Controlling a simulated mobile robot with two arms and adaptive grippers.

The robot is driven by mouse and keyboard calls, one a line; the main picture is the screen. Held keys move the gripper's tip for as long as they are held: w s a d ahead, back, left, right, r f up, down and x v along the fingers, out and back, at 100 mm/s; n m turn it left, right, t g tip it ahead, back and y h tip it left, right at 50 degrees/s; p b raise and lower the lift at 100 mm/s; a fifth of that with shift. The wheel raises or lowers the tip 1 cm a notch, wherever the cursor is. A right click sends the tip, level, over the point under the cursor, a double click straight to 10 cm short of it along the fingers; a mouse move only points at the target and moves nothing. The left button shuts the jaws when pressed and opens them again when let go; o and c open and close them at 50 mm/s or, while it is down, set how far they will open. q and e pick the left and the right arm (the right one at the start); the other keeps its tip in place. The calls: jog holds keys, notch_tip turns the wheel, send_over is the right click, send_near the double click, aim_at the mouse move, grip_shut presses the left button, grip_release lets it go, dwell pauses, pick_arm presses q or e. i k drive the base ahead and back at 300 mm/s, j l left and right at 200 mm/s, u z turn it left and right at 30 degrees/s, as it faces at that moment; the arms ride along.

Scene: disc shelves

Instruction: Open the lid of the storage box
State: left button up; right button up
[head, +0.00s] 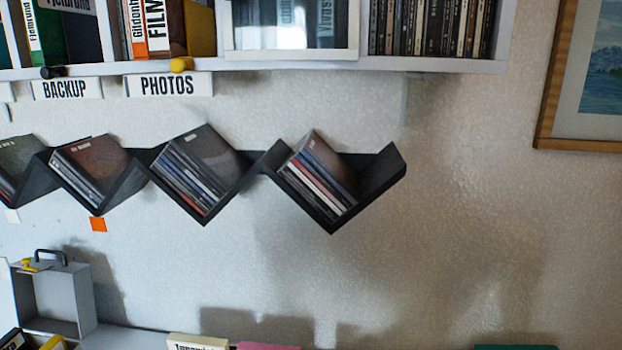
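A grey box (75,292) stands at the lower left of the head view, on a pale surface against the wall, and is likely the storage box. It has a black handle (48,256) on top and a small yellow piece (30,265) beside the handle. Neither my left nor my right gripper is in view.
A black zigzag shelf (391,172) holding discs hangs on the wall. Above it, a white shelf (440,66) holds books and cases, with signs reading BACKUP (67,89) and PHOTOS (168,85). A framed picture (585,80) hangs at right. Book tops show along the bottom edge.

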aim_at(58, 298)
jog(key=j+z, duration=0.1)
jog(key=z, duration=0.3)
jog(key=j+z, duration=0.25)
jog(key=j, duration=0.25)
jog(key=k+j+z, duration=0.25)
jog(key=j, duration=0.2)
jog(key=j+z, duration=0.2)
jog(key=j, duration=0.25)
jog(key=k, duration=0.05)
